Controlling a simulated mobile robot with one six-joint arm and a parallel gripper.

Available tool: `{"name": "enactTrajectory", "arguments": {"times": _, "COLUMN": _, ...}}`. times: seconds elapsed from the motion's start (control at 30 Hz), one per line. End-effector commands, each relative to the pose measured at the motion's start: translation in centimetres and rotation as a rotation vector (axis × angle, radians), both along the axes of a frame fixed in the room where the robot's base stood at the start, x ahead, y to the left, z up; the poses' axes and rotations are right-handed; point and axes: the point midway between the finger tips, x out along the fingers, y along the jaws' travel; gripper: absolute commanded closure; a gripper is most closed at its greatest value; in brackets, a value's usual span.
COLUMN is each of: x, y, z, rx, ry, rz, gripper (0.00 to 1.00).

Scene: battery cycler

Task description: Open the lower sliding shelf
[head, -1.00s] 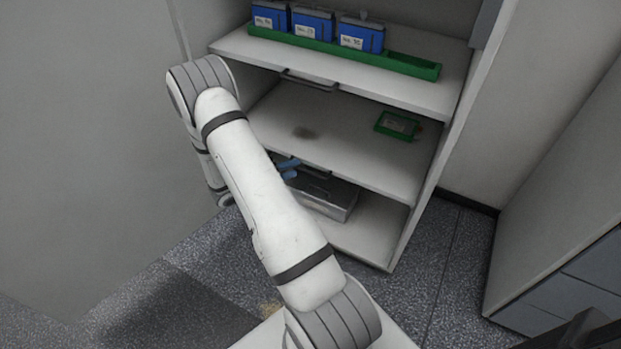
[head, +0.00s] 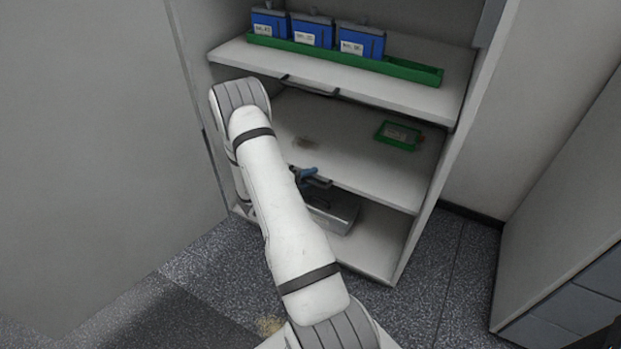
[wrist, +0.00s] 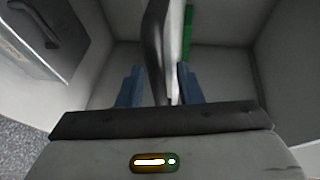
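The lower sliding shelf (head: 365,172) is the middle white board of the cabinet. Its dark handle (head: 320,183) is on the front edge. My gripper (head: 305,174), with blue fingers, is at this handle, partly hidden behind my arm in the head view. In the wrist view, my gripper (wrist: 160,86) has its fingers apart, one on each side of the dark handle (wrist: 155,45) and the shelf's edge. I see a gap beside each finger, so it is not shut on the handle. The shelf appears to be in line with the cabinet front.
The upper shelf (head: 410,97) bears a green tray (head: 415,73) with blue batteries. A small green tray (head: 398,136) lies on the lower shelf. A grey metal case (head: 335,212) stands below, its handle showing in the wrist view (wrist: 45,20). Floor in front is clear.

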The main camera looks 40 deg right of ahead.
Motion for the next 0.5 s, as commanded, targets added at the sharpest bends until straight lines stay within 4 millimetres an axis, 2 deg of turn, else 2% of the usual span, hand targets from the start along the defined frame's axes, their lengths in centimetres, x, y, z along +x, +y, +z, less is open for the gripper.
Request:
{"name": "enactTrajectory", "arguments": {"times": 0.1, "x": 0.0, "y": 0.01, "z": 0.03, "rx": 0.0, "ry": 0.0, "rz": 0.0, "gripper": 0.68}}
{"name": "enactTrajectory", "arguments": {"times": 0.5, "x": -0.06, "y": 0.05, "z": -0.17, "rx": 0.004, "ry": 0.002, "rz": -0.001, "gripper": 1.0}}
